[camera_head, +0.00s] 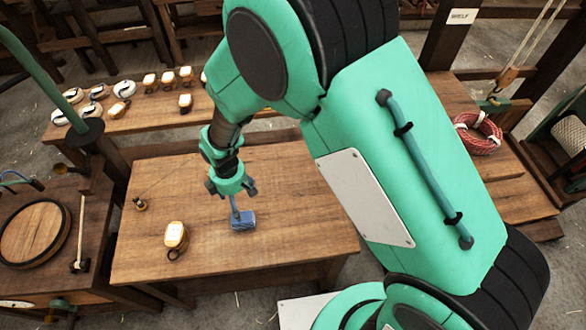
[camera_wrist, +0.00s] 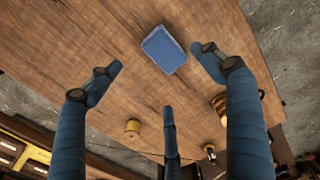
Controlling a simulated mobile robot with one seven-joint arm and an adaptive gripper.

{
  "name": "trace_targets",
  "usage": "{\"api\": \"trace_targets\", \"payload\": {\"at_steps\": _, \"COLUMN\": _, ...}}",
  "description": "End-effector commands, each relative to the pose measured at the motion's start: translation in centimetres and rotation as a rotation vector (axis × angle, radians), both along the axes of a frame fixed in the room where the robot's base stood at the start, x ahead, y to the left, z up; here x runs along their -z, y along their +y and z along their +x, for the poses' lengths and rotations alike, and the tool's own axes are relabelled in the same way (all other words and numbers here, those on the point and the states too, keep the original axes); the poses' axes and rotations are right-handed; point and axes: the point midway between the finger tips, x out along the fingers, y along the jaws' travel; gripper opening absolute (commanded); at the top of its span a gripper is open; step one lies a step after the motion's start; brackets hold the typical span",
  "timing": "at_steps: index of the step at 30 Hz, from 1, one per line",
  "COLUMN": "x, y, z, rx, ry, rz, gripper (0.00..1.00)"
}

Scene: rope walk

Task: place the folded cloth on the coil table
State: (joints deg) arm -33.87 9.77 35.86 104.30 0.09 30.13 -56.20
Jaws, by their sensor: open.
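The folded cloth (camera_head: 243,221) is a small blue pad lying on the wooden table in front of me. It also shows in the wrist view (camera_wrist: 164,50), near the top middle, flat on the wood. My gripper (camera_head: 236,200) is open and points down just above the cloth, with nothing between its fingers. In the wrist view my gripper's spread fingers (camera_wrist: 160,80) surround empty space, with the cloth beyond them. A wooden table (camera_head: 522,192) at the right, partly hidden by my arm, bears a red rope coil (camera_head: 478,135); it is likely the coil table.
A wooden pulley block (camera_head: 176,236) and a small brass piece (camera_head: 140,204) stand on the cloth's table. A left bench holds a round wooden lid (camera_head: 33,233) and a mallet (camera_head: 79,262). A hook block (camera_head: 507,77) hangs near the coil.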

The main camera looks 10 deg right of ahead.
Motion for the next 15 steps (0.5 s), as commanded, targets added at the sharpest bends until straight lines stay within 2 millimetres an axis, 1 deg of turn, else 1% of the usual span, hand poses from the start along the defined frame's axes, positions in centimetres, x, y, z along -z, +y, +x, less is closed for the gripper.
{"api": "trace_targets", "payload": {"at_steps": 5, "x": -0.3, "y": -0.1, "z": 0.1, "rx": 0.006, "ry": -0.002, "rz": 0.001, "gripper": 0.8}}
{"api": "trace_targets", "payload": {"at_steps": 8, "x": -1.2, "y": -0.5, "z": 0.4, "rx": 0.027, "ry": -0.008, "rz": 0.006, "gripper": 0.8}}
{"api": "trace_targets", "payload": {"at_steps": 11, "x": -3.0, "y": -1.3, "z": 0.8, "rx": 0.068, "ry": -0.02, "rz": 0.014, "gripper": 0.8}}
{"api": "trace_targets", "payload": {"at_steps": 14, "x": -5.7, "y": -2.6, "z": 1.4, "rx": 0.133, "ry": -0.038, "rz": 0.027, "gripper": 0.8}}
{"api": "trace_targets", "payload": {"at_steps": 15, "x": -7.0, "y": -3.3, "z": 1.7, "rx": 0.164, "ry": -0.047, "rz": 0.033, "gripper": 0.8}}
